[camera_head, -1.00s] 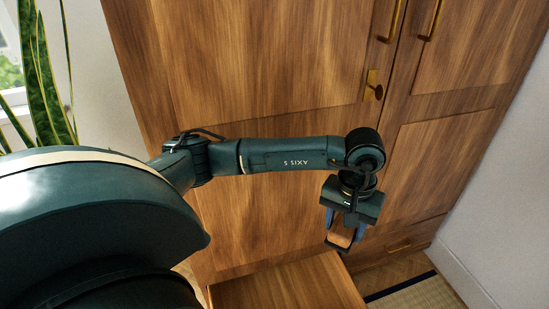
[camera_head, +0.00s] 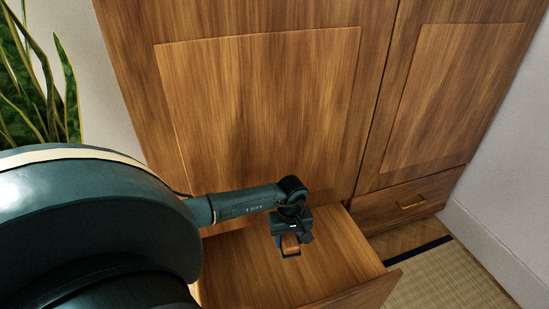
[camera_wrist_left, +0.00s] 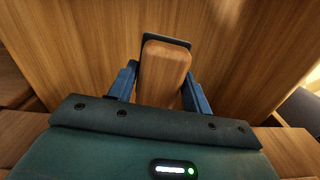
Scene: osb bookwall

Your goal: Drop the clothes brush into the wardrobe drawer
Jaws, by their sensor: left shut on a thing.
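The clothes brush (camera_head: 290,242) has a brown wooden back with a dark edge. It also shows upright between the blue fingers in the left wrist view (camera_wrist_left: 165,68). My left gripper (camera_head: 291,248) is shut on the brush and points down over the open wardrobe drawer (camera_head: 338,262). In the head view the brush is within the drawer's outline; its exact height above the drawer floor is hard to tell. The drawer is pulled out at the bottom left of the wardrobe. My right gripper is in neither view.
The tall wooden wardrobe (camera_head: 260,110) stands behind the drawer. A second drawer with a brass handle (camera_head: 411,203) is shut on the right. A tatami mat (camera_head: 460,275) lies on the floor at right, and a plant (camera_head: 40,85) stands at left.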

